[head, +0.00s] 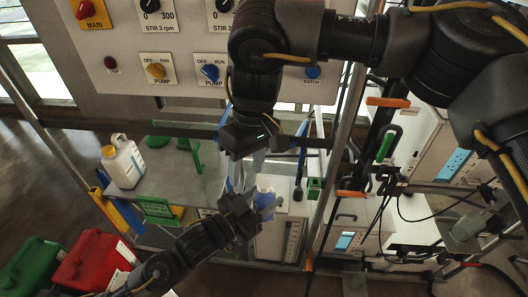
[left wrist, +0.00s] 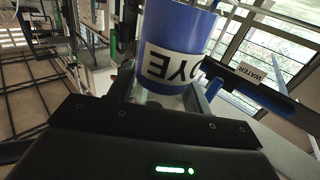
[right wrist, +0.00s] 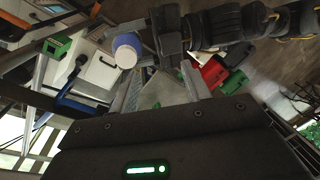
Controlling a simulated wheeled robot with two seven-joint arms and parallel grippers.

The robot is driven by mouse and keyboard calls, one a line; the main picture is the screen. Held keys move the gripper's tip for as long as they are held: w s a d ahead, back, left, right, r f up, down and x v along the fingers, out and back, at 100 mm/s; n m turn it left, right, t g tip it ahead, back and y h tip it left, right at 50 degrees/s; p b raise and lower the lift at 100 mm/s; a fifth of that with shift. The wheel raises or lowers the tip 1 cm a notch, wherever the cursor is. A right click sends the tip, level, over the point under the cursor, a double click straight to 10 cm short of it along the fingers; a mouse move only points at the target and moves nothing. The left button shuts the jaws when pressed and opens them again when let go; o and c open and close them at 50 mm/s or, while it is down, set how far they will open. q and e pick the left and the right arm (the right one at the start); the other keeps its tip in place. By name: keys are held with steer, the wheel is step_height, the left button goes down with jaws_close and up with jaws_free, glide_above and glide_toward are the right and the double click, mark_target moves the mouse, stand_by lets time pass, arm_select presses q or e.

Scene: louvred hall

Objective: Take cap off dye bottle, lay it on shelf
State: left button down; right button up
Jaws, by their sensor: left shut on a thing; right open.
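The dye bottle (head: 265,198) is blue with a whitish top. My left gripper (head: 254,208) is shut on it and holds it at the right of the grey shelf (head: 208,186). In the left wrist view the bottle (left wrist: 182,35) fills the space between the fingers, its DYE label upside down in the picture. My right gripper (head: 246,174) is open and empty, pointing down just above and left of the bottle. In the right wrist view the bottle's round white top (right wrist: 126,57) lies beside the left fingertip. I cannot tell the cap from the neck.
A white jug (head: 123,162) and green parts (head: 188,150) stand on the shelf. Red (head: 92,260) and green (head: 32,266) canisters are at lower left. A control panel (head: 190,60) hangs above. Metal posts and cables (head: 400,215) crowd the right. The shelf's middle looks bare.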

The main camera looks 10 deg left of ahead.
mark_target(264, 182)
steer(key=shift+m+t+h, duration=0.6)
steer(key=shift+m+t, duration=0.1)
steer(key=w+d+r, duration=0.1)
steer(key=w+d, duration=0.1)
steer(key=d, duration=0.1)
steer(key=shift+w+d+r, duration=0.15)
steer(key=shift+w+r, duration=0.2)
steer(key=shift+r, duration=0.05)
steer(key=shift+f, duration=4)
